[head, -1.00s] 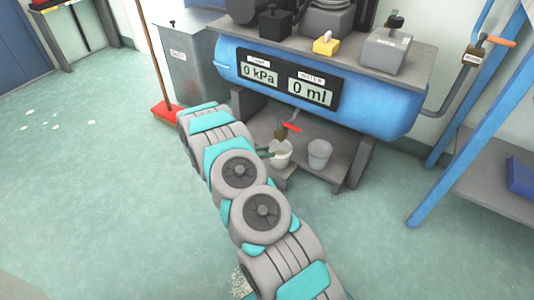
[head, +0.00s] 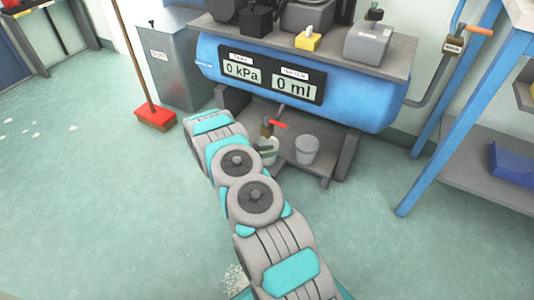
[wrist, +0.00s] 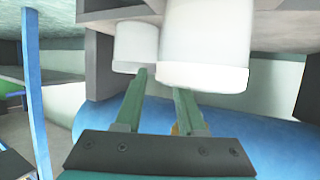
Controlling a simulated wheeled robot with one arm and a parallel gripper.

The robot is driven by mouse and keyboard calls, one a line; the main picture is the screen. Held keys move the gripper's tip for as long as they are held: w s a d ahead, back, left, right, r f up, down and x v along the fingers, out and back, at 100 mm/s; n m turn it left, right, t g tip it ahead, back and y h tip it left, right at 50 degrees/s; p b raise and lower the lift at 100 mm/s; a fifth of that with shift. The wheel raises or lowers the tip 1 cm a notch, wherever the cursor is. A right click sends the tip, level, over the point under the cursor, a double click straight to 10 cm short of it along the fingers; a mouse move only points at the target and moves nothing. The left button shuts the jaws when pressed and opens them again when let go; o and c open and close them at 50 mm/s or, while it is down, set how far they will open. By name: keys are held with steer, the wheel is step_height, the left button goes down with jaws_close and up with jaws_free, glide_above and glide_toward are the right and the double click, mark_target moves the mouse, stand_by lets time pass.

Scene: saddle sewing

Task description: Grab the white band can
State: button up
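Two pale cans stand side by side on the low shelf under the blue tank. In the head view the right can (head: 307,150) is clear, and the left can (head: 269,158) is partly hidden by my gripper (head: 264,146). The wrist view appears upside down. There a large white can (wrist: 205,45) with a brighter white edge band is close, and a second can (wrist: 135,45) sits to its left. My gripper (wrist: 163,83) is open, its two green fingers apart and pointing at the cans. Nothing shows held between them. Whether the fingers touch a can is unclear.
The blue tank (head: 355,105) and grey bench top (head: 335,60) overhang the low shelf (head: 325,172). A red-handled valve (head: 275,126) hangs just above the cans. A red broom (head: 155,118) stands left.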

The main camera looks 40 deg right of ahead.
steer(key=shift+c, duration=0.3)
jaws_close()
steer(key=shift+f, duration=0.1)
stand_by(1.0)
